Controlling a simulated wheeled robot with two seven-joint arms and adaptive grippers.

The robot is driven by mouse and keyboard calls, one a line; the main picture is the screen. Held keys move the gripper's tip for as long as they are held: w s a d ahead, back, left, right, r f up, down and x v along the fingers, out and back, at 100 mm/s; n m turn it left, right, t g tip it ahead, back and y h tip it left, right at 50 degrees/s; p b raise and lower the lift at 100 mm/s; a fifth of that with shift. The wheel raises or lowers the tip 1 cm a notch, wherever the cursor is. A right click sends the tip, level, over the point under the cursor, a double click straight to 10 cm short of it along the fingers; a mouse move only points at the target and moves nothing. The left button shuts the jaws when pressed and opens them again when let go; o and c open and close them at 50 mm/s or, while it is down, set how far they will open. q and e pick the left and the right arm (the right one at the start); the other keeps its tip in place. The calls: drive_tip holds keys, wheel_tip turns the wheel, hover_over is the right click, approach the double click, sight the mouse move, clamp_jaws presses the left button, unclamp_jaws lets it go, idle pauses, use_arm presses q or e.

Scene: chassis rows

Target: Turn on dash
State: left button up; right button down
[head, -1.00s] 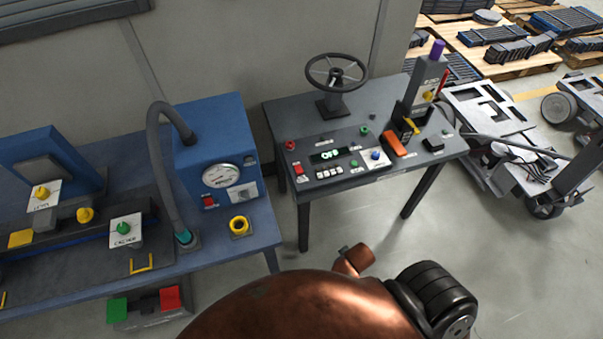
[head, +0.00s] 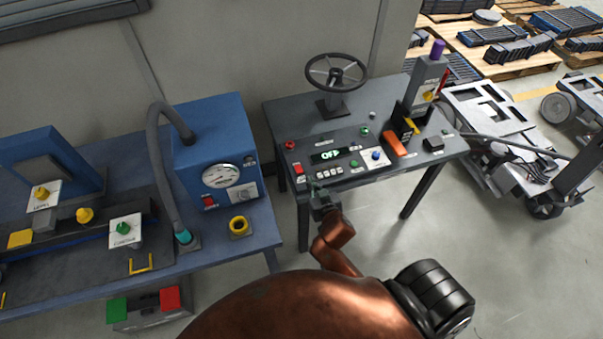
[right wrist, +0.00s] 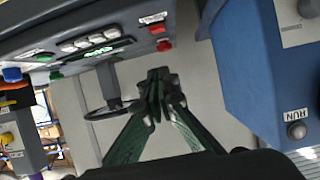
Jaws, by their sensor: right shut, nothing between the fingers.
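The dash is a dark grey table (head: 385,105) with a steering wheel and a sloped panel. Its small display (head: 326,155) reads OFF in green. A red switch (head: 298,169) sits at the panel's left, with a red knob (head: 289,145) above it; a row of white buttons (head: 329,172) lies to its right. My right gripper (head: 314,184) is at the panel's front edge, just below the red switch. In the right wrist view the fingers (right wrist: 157,80) are together and empty, apart from the red switch (right wrist: 157,29). My left gripper is not in view.
A blue bench (head: 255,215) with a gauge box (head: 215,150) and hose stands close on the left. A steering wheel (head: 336,72) rises behind the panel. A grey lever post (head: 424,85) stands at the right. Floor is clear in front of the dash.

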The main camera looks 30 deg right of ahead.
drive_tip(key=shift+w+a+r, duration=0.2)
drive_tip(key=shift+w+r, duration=0.15)
hover_over(301, 178)
wheel_tip(301, 178, down, 4)
drive_tip(key=shift+d+r, duration=0.1)
drive_tip(key=shift+r, duration=0.1)
wheel_tip(301, 178, down, 3)
drive_tip(key=shift+r+b, duration=0.15)
drive_tip(key=shift+b, duration=0.35)
drive_tip(key=shift+s+f, duration=0.1)
drive_tip(key=shift+f, duration=0.6)
